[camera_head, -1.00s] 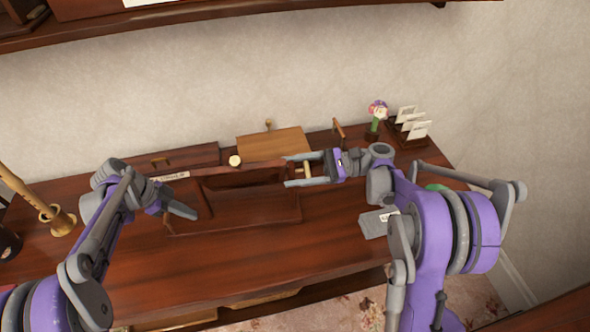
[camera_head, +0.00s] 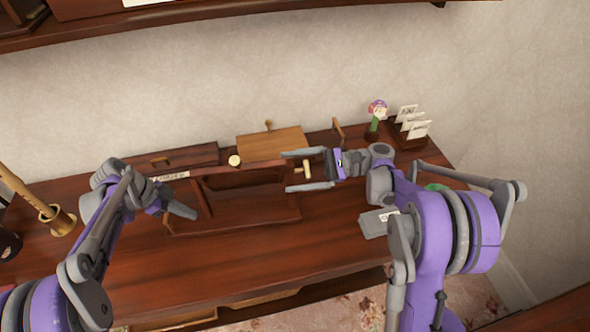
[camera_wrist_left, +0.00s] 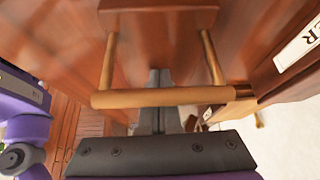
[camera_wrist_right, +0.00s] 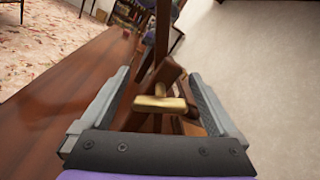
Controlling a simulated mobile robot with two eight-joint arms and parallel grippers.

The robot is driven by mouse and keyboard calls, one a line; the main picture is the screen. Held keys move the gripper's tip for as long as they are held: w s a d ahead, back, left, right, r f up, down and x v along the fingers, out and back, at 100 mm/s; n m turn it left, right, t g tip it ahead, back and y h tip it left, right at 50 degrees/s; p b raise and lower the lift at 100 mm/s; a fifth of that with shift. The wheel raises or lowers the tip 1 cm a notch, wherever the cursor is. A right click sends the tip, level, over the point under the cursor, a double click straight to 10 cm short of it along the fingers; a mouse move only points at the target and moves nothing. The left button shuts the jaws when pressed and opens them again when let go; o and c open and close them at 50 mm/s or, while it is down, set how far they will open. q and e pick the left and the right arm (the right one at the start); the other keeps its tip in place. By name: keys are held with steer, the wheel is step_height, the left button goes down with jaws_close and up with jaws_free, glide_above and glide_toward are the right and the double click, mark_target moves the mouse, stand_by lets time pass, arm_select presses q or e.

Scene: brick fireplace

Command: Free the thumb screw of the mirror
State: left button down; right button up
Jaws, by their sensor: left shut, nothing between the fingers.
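The mirror (camera_head: 245,165) is a dark wooden frame on a stand in the middle of the desk. Its brass, T-shaped thumb screw (camera_head: 307,170) sticks out at the right side. My right gripper (camera_head: 287,171) is open, with one finger on either side of the screw and clear of it. In the right wrist view the screw's crossbar (camera_wrist_right: 160,104) lies crosswise between the open fingers. My left gripper (camera_head: 194,213) is shut and empty at the left end of the stand. In the left wrist view a wooden bar handle (camera_wrist_left: 165,97) crosses in front of its closed fingers (camera_wrist_left: 158,77).
A wooden box (camera_head: 275,142) stands behind the mirror. A flower in a vase (camera_head: 376,115) and a letter rack (camera_head: 411,125) stand at the back right. A grey labelled object (camera_head: 374,223) lies near my right arm. The desk front (camera_head: 230,260) is clear.

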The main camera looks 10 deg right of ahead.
steer(key=s+d, duration=0.1)
steer(key=d, duration=1.1)
steer(key=shift+f, duration=0.1)
steer(key=a, duration=0.8)
steer(key=w+a, duration=0.1)
steer(key=a, duration=0.3)
steer(key=shift+f, duration=0.1)
